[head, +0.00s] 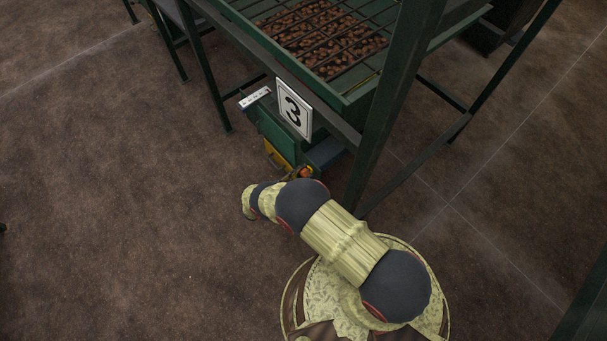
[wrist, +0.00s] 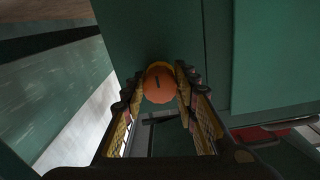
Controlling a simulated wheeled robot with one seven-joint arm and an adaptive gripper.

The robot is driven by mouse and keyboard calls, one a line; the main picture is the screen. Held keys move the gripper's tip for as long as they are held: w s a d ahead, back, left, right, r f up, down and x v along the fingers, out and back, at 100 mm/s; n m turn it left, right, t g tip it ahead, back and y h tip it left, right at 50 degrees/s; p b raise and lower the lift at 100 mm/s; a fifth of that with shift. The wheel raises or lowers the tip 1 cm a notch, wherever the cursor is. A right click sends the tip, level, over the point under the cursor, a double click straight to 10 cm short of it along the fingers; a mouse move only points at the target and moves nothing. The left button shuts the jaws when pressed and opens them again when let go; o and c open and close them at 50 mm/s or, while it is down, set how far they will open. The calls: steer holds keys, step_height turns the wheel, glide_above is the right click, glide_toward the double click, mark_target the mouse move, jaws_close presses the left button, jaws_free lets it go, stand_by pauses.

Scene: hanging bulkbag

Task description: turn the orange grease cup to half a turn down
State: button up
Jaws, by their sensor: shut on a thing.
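The orange grease cup (wrist: 159,84) is a round knob with a dark line mark on its face, in the middle of the wrist view. The mark runs nearly upright in that picture. My gripper (wrist: 157,92) has one finger on each side of the cup and is shut on it. In the head view a small bit of orange (head: 307,171) shows beside my gripper (head: 300,174), below the green machine box. My arm hides most of the gripper there.
A green frame holds a grated bin of brown lumps (head: 322,38). A sign with a 3 (head: 294,108) hangs on its front. A green post (head: 392,100) stands close to my arm. A yellow part (head: 277,156) sits left of the gripper. The floor at left is clear.

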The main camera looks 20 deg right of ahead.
steer(key=shift+f, duration=0.1)
steer(key=o, duration=1.1)
steer(key=shift+o, duration=0.3)
steer(key=shift+a, duration=0.1)
steer(key=v, duration=1.1)
steer(key=shift+a, duration=0.4)
steer(key=shift+s, duration=0.1)
